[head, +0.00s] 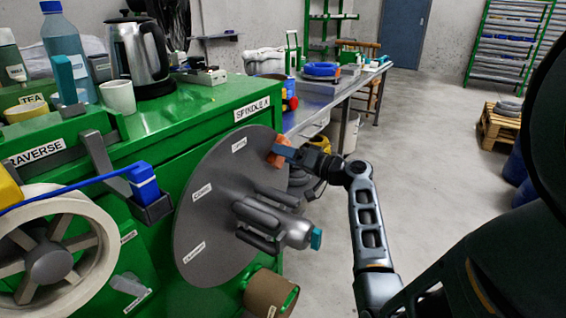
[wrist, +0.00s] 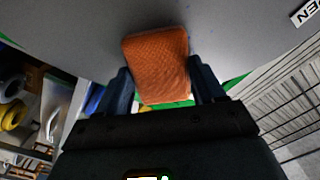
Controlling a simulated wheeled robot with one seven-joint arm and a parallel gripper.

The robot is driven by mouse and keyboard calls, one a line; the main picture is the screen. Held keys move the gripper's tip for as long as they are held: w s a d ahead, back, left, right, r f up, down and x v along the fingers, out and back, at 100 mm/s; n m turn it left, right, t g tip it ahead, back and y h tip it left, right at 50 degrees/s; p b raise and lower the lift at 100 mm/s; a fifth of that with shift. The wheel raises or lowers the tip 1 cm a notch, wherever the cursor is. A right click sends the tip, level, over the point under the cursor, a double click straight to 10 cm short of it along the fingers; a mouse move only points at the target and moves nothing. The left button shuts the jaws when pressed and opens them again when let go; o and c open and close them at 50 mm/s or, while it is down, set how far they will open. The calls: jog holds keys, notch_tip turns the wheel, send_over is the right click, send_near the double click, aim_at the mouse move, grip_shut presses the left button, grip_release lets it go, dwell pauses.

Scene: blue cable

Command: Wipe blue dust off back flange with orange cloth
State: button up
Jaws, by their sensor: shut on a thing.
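The orange cloth (head: 277,155) is held at the upper right edge of the big grey disc-shaped flange (head: 215,185). In the wrist view the orange cloth (wrist: 157,62) lies against the grey flange face (wrist: 230,25), between my two fingers. My gripper (head: 292,155) is shut on the cloth; its fingers (wrist: 160,88) show on both sides of it. Some faint dark bluish specks show on the flange near the cloth in the wrist view. The flange carries several white labels, and a grey hub (head: 275,220) with a teal tip sticks out from its centre.
A green machine (head: 185,140) stands behind the flange, with a kettle (head: 140,55), a bottle (head: 68,50) and a white cup (head: 118,96) on top. A cream spool (head: 45,255) and a blue cable (head: 75,188) are at left. Open floor (head: 430,130) lies to the right.

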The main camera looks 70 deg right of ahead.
aim_at(275, 159)
jog(key=shift+s+d, duration=0.1)
jog(key=shift+d, duration=0.1)
jog(key=shift+w+a, duration=0.2)
jog(key=shift+a, duration=0.45)
jog(key=shift+w+a, duration=0.2)
jog(key=shift+a, duration=0.5)
jog(key=shift+w+a, duration=0.2)
jog(key=shift+a, duration=0.45)
jog(key=shift+w+a, duration=0.2)
jog(key=shift+a, duration=0.7)
jog(key=shift+w+a, duration=0.15)
jog(key=shift+a, duration=0.75)
jog(key=shift+s, duration=0.1)
jog(key=shift+b+v, duration=0.35)
jog(key=shift+v, duration=2.6)
